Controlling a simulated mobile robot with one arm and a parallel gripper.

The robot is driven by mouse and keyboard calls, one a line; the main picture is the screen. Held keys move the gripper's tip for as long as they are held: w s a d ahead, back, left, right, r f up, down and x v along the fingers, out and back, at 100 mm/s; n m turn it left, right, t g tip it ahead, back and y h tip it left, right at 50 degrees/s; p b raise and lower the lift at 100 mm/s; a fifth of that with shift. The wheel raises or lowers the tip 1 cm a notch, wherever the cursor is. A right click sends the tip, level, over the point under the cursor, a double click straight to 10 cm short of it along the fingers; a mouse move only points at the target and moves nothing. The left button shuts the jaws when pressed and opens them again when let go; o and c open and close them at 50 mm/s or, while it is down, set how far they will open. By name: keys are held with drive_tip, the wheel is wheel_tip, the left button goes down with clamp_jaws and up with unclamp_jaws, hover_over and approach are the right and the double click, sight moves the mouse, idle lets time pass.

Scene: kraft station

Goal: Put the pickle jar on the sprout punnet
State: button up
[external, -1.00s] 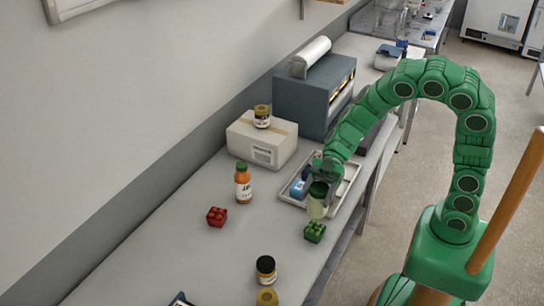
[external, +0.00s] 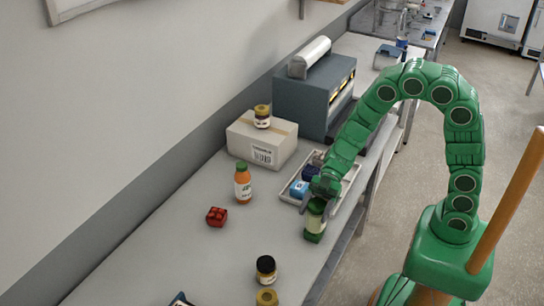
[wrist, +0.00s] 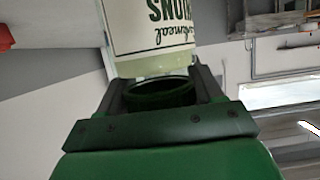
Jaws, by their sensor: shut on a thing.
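The pickle jar (external: 316,222), pale green with a dark green lid, is in my gripper (external: 318,203), which is shut on its lid end from above. In the wrist view my gripper (wrist: 155,85) holds the dark green lid between its fingers, and the jar's pale body with a printed label (wrist: 150,25) extends beyond them. The sprout punnet (external: 313,238), a small green block-like container on the bench, is directly below the jar in the external view and partly hidden by it. I cannot tell whether jar and punnet touch.
A tray (external: 345,186) with blue items lies just behind. A red punnet (external: 216,216) and an orange bottle (external: 243,184) stand left. A black-lidded jar (external: 266,269) and a yellow-lidded jar (external: 267,297) are in front. A cardboard box (external: 262,142) stands behind.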

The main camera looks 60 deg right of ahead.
drive_tip(key=shift+f, duration=0.1)
drive_tip(key=o, duration=1.5)
drive_tip(key=shift+c, duration=0.2)
drive_tip(key=shift+d+r, duration=0.1)
drive_tip(key=shift+r, duration=0.1)
drive_tip(key=v, duration=1.1)
drive_tip(key=shift+d+r, duration=0.2)
drive_tip(key=shift+d, duration=0.15)
